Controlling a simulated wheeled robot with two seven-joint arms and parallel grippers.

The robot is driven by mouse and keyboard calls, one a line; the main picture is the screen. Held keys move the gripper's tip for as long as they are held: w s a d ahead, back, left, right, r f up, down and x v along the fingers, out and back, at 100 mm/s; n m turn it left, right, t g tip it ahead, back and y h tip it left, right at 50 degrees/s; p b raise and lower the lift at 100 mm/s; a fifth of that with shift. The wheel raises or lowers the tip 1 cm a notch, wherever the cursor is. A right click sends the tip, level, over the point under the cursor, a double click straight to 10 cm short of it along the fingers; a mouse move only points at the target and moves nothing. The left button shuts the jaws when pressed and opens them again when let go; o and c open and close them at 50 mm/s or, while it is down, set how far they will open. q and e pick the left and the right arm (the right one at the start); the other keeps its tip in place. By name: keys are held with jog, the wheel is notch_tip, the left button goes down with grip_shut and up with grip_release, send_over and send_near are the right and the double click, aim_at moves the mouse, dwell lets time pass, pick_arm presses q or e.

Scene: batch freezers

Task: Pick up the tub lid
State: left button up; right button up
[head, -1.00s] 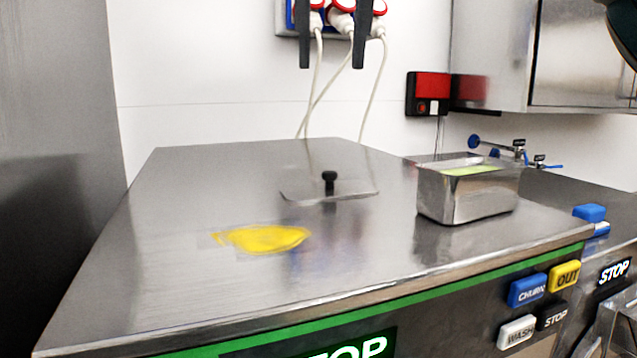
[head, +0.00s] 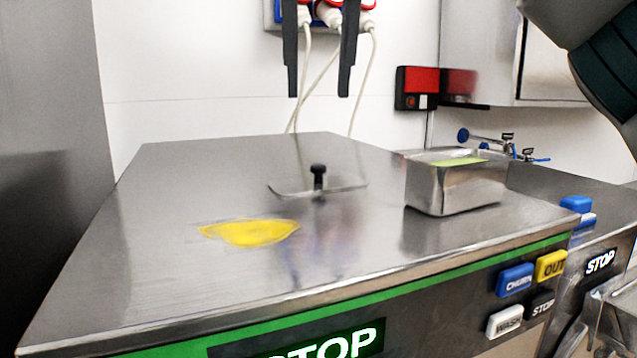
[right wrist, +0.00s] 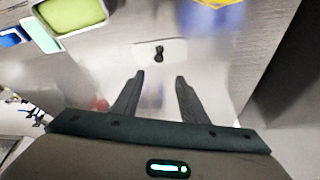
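The tub lid (head: 345,188) is a flat steel plate with a black knob (head: 318,172), lying on the steel machine top. In the right wrist view the lid (right wrist: 146,52) and its knob (right wrist: 158,53) lie ahead of the fingertips. My right gripper (head: 317,95) hangs above the lid in the head view, pointing down, fingers apart and empty. It also shows open in the right wrist view (right wrist: 159,76), not touching the knob. The open steel tub (head: 455,188) with pale green content stands to the right of the lid. My left gripper is out of view.
A yellow smear (head: 250,232) lies left of the lid on the machine top (head: 180,280). Sockets with white cables (head: 330,15) are on the wall behind. A red and black switch box (head: 416,88) hangs at right. Buttons line the front edge.

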jog(key=p, duration=0.1)
send_near(318, 165)
jog(key=w+f, duration=0.1)
jog(key=shift+x, duration=1)
jog(key=shift+a+p, duration=0.2)
jog(key=shift+p, duration=0.1)
jog(key=shift+p+x, duration=0.8)
jog(key=shift+x, duration=0.15)
jog(key=shift+w+d+f+p, duration=0.1)
jog(key=shift+f+p, duration=0.15)
jog(key=shift+f, duration=0.3)
jog(key=shift+w+d+f+p, duration=0.15)
jog(key=shift+f+p, duration=0.1)
jog(key=shift+f, duration=0.25)
jog(key=shift+w+f, duration=0.15)
jog(key=shift+f, duration=0.4)
jog(key=shift+a, duration=0.1)
grip_shut()
